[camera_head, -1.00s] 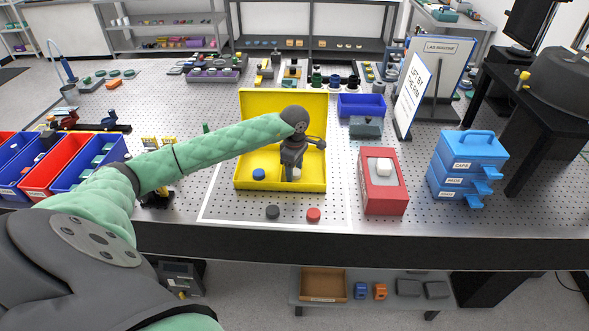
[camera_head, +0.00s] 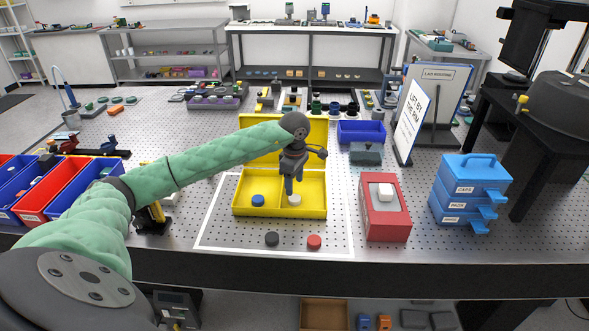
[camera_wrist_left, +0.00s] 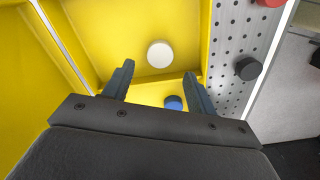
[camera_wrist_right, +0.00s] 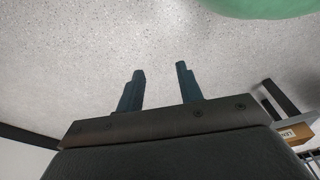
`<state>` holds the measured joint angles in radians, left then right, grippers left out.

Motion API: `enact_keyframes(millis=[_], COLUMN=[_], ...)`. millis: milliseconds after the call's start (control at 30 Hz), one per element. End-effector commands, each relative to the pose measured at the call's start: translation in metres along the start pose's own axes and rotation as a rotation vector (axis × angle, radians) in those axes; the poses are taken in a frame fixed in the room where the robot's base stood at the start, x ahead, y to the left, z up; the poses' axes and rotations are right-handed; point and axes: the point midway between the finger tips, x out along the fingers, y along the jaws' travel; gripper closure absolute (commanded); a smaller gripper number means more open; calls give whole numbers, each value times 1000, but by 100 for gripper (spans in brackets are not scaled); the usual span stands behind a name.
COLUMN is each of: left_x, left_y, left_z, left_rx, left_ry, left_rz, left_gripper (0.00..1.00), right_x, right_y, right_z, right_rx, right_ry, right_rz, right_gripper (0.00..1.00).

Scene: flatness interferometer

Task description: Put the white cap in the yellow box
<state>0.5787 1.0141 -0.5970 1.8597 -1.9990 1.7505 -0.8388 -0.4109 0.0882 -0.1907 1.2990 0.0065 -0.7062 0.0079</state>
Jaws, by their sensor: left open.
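The white cap (camera_head: 294,200) lies in the right compartment of the open yellow box (camera_head: 265,212). A blue cap (camera_head: 258,200) lies in the left compartment, across a divider. My left gripper (camera_head: 289,192) is open and empty above the right compartment, pointing down. In the left wrist view the white cap (camera_wrist_left: 160,54) lies beyond the two spread fingertips (camera_wrist_left: 158,76), apart from them. My right gripper (camera_wrist_right: 160,72) shows only in its own wrist view, open and empty over grey floor.
A black cap (camera_head: 272,239) and a red cap (camera_head: 314,242) lie in front of the box. A red block with a white top (camera_head: 385,218) and a blue drawer unit (camera_head: 470,190) stand to the right. Blue and red bins (camera_head: 45,190) stand at the left.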

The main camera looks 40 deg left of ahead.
Motion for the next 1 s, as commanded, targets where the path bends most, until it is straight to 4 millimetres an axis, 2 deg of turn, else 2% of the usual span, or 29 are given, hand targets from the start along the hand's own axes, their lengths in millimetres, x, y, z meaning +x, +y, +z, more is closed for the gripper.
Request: enact_keyframes(millis=[300,500,700,1000], left_x=[-39,-58,-64,-64], left_y=[0,0,0,0], left_z=[0,0,0,0], left_rx=[0,1,1,1], left_ry=[0,-1,-1,-1], left_rz=[2,1,0,0], left_gripper=[43,43,43,43], right_x=[-34,-52,-59,-59], right_y=[-11,-14,-15,-15], right_z=[-21,-28,-30,-30], right_rx=[11,15,16,17], right_ry=[-22,-32,-37,-37], right_rz=[-15,-21,-23,-23], right_gripper=[64,64,64,64])
